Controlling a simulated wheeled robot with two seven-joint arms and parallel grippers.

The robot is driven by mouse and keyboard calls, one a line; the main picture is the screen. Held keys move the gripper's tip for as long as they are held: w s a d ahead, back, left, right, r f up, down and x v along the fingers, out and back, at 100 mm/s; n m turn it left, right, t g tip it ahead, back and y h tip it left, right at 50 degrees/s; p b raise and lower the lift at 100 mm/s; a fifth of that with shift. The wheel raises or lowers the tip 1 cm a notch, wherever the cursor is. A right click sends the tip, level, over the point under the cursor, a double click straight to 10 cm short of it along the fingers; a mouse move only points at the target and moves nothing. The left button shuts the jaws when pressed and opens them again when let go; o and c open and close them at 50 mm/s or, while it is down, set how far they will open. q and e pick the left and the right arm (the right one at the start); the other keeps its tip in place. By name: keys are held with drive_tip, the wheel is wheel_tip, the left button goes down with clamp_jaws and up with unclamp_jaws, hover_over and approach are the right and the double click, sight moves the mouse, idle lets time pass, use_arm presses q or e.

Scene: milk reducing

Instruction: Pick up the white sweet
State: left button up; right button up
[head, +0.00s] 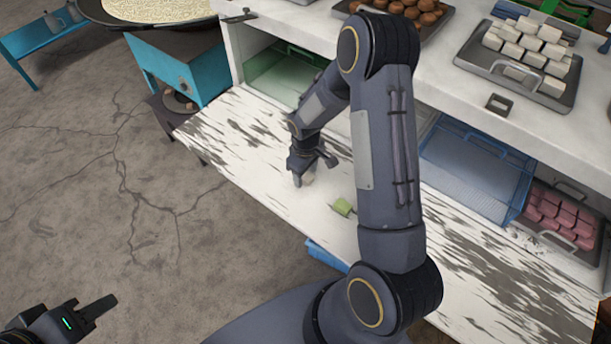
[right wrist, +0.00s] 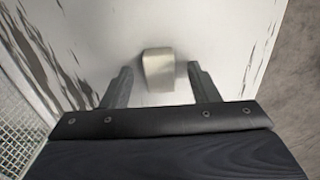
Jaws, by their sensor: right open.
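A pale white sweet (right wrist: 158,68) shows in the right wrist view, lying on the worn white shelf between the two fingers, with a gap on each side. My right gripper (head: 312,170) points down at the shelf in the head view and is open around the sweet. In the head view the sweet (head: 307,180) is mostly hidden by the fingers. Several more white sweets (head: 530,45) sit on a grey tray at the upper right. My left gripper (head: 88,312) is at the lower left over the floor, away from the counter; its opening is unclear.
A green sweet (head: 342,206) lies on the shelf (head: 255,150) close to my right gripper. A blue tray (head: 475,165) and a tray of pink sweets (head: 562,222) are under the counter at the right. A tray of brown sweets (head: 428,17) stands above.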

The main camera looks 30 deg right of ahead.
drive_tip(key=c, duration=1.1)
drive_tip(key=shift+o, duration=0.2)
drive_tip(key=shift+r, duration=0.1)
